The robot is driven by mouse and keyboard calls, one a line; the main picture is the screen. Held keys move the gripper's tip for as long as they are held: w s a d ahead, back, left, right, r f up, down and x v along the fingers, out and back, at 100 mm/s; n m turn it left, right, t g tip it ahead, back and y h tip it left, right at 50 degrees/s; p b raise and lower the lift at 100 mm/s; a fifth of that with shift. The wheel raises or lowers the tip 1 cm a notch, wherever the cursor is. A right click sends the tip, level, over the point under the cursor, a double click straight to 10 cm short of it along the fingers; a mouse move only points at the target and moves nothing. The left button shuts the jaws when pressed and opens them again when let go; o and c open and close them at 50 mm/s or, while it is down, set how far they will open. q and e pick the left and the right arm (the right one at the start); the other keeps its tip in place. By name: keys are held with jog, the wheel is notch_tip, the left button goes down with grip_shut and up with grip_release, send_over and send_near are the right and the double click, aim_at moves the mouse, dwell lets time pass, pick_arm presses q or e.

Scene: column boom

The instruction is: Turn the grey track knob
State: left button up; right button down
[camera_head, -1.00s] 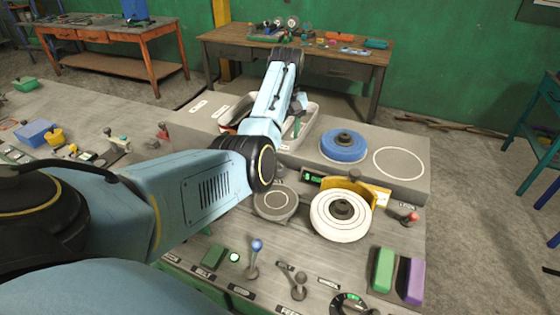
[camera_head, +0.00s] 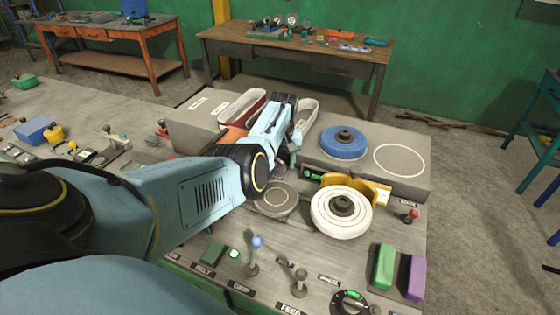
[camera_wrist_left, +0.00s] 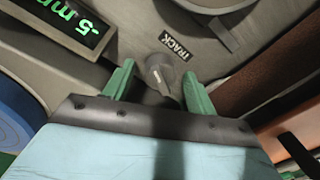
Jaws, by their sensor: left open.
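The grey track knob (camera_wrist_left: 159,73) shows in the left wrist view, a small round knob with a light pointer line, beside the TRACK label (camera_wrist_left: 174,45). My left gripper (camera_wrist_left: 157,80) is open, with one green finger to each side of the knob in the picture. Gaps show between fingers and knob; how far down the fingertips reach is hard to tell. In the head view my left gripper (camera_head: 292,156) points down at the panel behind the round grey plate, and the knob is hidden there. My right gripper is not in view.
A green-lit display (camera_wrist_left: 72,22) sits near the knob. Levers line the panel's front.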

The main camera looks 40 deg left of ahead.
pick_arm(q)
jog(key=shift+c, duration=0.4)
jog(key=c, duration=0.9)
jog(key=shift+n, duration=0.3)
jog(key=n, duration=0.2)
jog(key=shift+n, duration=0.3)
jog(key=n, duration=0.3)
jog(key=shift+a+n+p, duration=0.1)
jog(key=shift+n+p, duration=0.2)
jog(key=n, duration=0.4)
jog(key=shift+n, duration=0.3)
jog(key=shift+n+h, duration=0.3)
jog(key=shift+n, duration=1.4)
